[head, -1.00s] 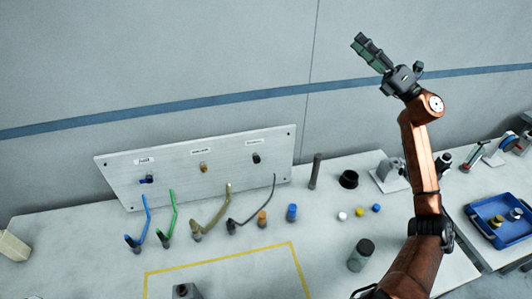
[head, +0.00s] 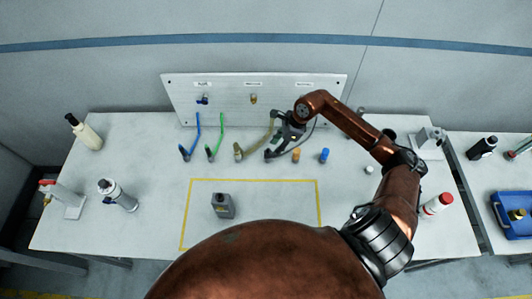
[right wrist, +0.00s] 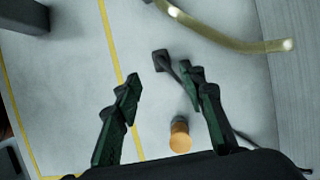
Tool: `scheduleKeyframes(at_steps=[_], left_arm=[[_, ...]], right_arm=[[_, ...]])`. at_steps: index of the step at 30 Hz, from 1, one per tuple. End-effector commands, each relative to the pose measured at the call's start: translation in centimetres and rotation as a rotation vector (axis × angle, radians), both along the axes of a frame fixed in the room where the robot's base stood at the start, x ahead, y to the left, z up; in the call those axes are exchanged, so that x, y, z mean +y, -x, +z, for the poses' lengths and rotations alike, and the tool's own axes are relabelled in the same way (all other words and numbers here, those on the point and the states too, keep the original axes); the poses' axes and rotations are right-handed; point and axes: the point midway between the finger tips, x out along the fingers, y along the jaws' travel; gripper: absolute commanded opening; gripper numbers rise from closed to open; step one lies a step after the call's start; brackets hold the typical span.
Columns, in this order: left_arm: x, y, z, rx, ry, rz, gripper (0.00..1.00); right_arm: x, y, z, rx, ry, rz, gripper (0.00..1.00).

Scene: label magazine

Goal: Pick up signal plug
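My right gripper (head: 287,135) is over the back of the table, just in front of the upright panel. Its two fingers are apart with nothing held between them; it also shows open in the right wrist view (right wrist: 166,88). A dark plug on a thin black cable (right wrist: 161,60) lies beyond the fingertips, near the middle of the opening. In the head view this black plug (head: 269,155) sits right by the gripper, and its cable is partly hidden. No readable label marks which plug is the signal plug. My left gripper is out of view.
To the right are an orange-topped piece (head: 296,156) and a blue one (head: 324,155). The panel (head: 225,95) stands behind. The yellow-outlined area holds a grey block (head: 222,206).

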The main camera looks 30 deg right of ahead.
Motion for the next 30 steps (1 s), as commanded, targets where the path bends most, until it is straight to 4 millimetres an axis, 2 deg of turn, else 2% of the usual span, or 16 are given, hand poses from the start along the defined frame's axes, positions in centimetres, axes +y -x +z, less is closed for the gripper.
scheduleKeyframes(at_steps=[12, 22, 30], left_arm=[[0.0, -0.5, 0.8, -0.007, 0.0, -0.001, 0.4], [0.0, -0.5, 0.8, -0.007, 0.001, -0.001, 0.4], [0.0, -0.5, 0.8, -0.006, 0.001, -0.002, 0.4]], right_arm=[[2.1, -1.7, -4.4, -0.001, -0.006, -0.003, 0.38], [2.2, -1.9, -5.0, -0.002, -0.004, -0.003, 0.38], [2.2, -1.9, -5.0, -0.002, -0.004, -0.003, 0.19]])
